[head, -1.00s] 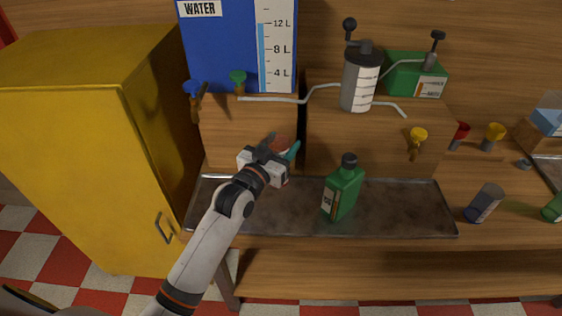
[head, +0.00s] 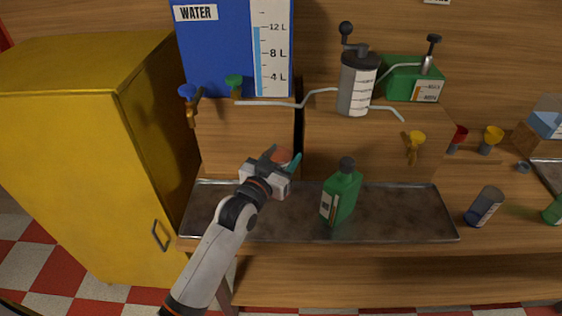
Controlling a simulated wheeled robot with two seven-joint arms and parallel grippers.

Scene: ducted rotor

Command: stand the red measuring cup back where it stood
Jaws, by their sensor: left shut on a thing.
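The red measuring cup (head: 281,155) shows only in part, between the fingers of my left gripper (head: 283,160). The gripper is shut on it, and the hand hides most of the cup. It is in front of the wooden block at the back left, over the left part of the metal tray (head: 400,212). I cannot tell whether the cup touches anything below it. My right gripper is not in view.
A green bottle (head: 341,196) stands on the tray, right of my left gripper. A blue tap (head: 189,95) and a green tap (head: 234,83) are above, under the blue water tank (head: 222,55). A yellow cabinet (head: 75,150) stands at left. The tray's right part is clear.

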